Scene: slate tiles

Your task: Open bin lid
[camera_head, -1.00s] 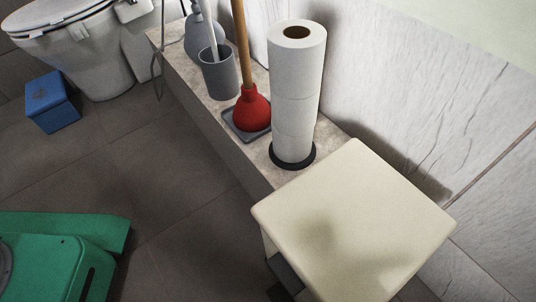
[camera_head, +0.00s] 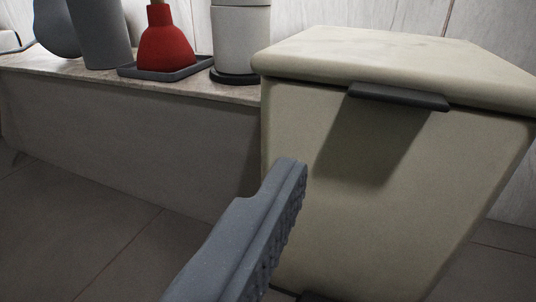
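The cream bin (camera_head: 340,220) stands at the right, with its slanted front facing me. Its lid (camera_head: 400,50) is shut flat on top. A dark handle tab (camera_head: 398,96) sticks out from under the lid's front edge and casts a shadow on the bin front. One grey finger of my gripper (camera_head: 290,175) reaches up from the bottom centre, in front of the bin and below and left of the tab. Its ribbed inner pad faces right with nothing against it. The other finger is out of view.
A stone ledge (camera_head: 130,125) runs left of the bin. On it stand a red plunger (camera_head: 167,45) in a grey tray, a grey holder (camera_head: 100,35) and a paper roll stack (camera_head: 240,40). The tiled floor (camera_head: 75,225) is clear at the lower left.

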